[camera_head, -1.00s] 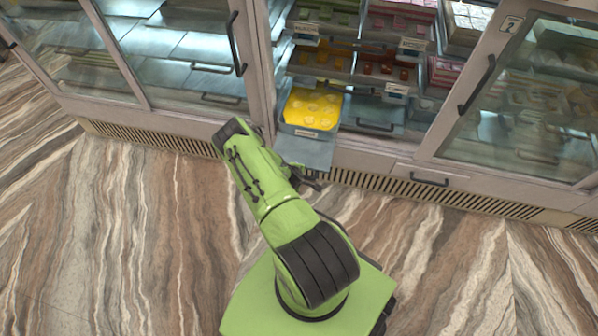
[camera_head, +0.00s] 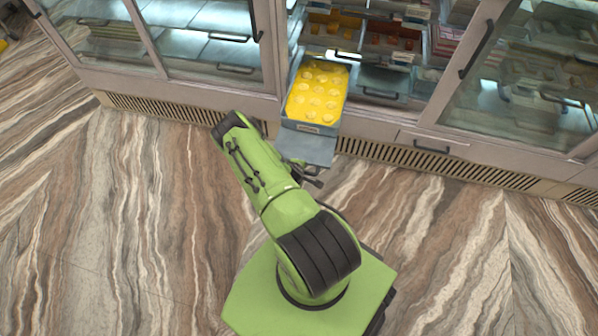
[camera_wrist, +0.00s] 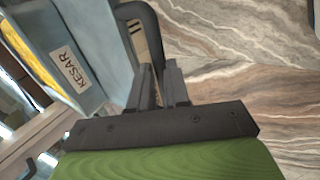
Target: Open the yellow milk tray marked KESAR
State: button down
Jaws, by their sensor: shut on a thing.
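The yellow milk tray (camera_head: 317,94) is a blue-grey drawer holding yellow sweets in rows. It sticks well out of the lower part of the cabinet, toward me. In the wrist view its front carries a label reading KESAR (camera_wrist: 69,68). My gripper (camera_wrist: 157,82) is shut on the tray's dark curved handle (camera_wrist: 143,30), in front of the label. In the head view, my gripper (camera_head: 308,174) is at the tray's front end and partly hidden by my arm. The back end of the tray is at the cabinet opening.
Other trays of sweets (camera_head: 393,38) sit inside the cabinet behind and to the right. Glass doors with dark handles stand at left (camera_head: 215,48) and right (camera_head: 530,85). A vent grille (camera_head: 440,172) runs along the base. The striped floor (camera_head: 120,220) in front is clear.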

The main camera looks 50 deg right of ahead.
jog(key=c, duration=1.1)
grip_release()
jog(key=p+v, duration=0.5)
jog(key=v, duration=1)
jog(key=shift+a+r, duration=0.3)
